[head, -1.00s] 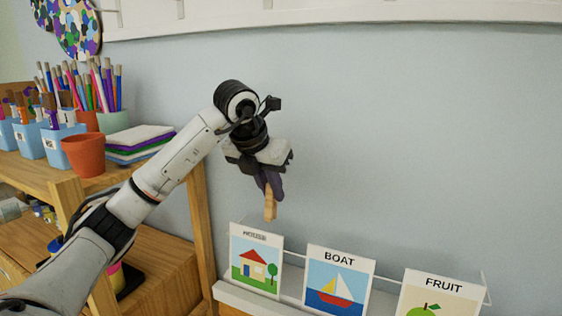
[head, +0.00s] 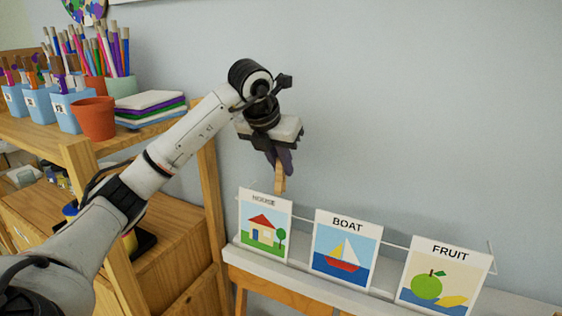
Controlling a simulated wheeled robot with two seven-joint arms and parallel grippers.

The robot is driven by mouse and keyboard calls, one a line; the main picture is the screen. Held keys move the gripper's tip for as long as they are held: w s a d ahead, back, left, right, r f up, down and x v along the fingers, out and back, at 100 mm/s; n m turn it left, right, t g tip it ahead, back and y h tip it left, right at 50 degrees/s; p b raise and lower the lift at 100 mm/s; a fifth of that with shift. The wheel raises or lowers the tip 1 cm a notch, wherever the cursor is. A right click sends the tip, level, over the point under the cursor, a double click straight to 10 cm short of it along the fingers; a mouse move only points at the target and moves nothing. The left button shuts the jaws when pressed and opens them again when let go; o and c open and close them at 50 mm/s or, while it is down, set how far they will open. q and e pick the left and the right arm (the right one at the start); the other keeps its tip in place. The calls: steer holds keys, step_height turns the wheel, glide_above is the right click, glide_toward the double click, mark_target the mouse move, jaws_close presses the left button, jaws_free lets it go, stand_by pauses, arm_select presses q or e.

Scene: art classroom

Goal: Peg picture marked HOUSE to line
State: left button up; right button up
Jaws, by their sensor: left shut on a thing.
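The HOUSE picture (head: 264,226) stands at the left end of a row on a pale ledge, its label partly blurred. A thin white line (head: 396,245) runs along the row behind the pictures. My left gripper (head: 281,168) is shut on a wooden peg (head: 280,180), which points down just above the top edge of the HOUSE picture. Whether the peg touches the card or line, I cannot tell. My right gripper is not in view.
The BOAT picture (head: 345,247) and FRUIT picture (head: 443,277) stand to the right on the ledge (head: 300,273). At left, a wooden shelf (head: 150,141) holds an orange pot (head: 94,118), blue containers (head: 40,106) and stacked sheets (head: 150,108). The wall above the pictures is clear.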

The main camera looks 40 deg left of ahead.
mark_target(278, 182)
arm_select(q)
steer(key=shift+s+f+b, duration=0.15)
steer(key=shift+f+b, duration=1.2)
steer(key=shift+s+d+f+b, duration=0.1)
steer(key=shift+s+f+b, duration=0.1)
steer(key=shift+f+b, duration=1.1)
steer(key=shift+f, duration=0.25)
steer(key=o, duration=0.9)
steer(key=shift+o, duration=0.4)
steer(key=shift+o, duration=0.8)
steer(key=shift+r+p, duration=0.15)
steer(key=shift+p, duration=0.15)
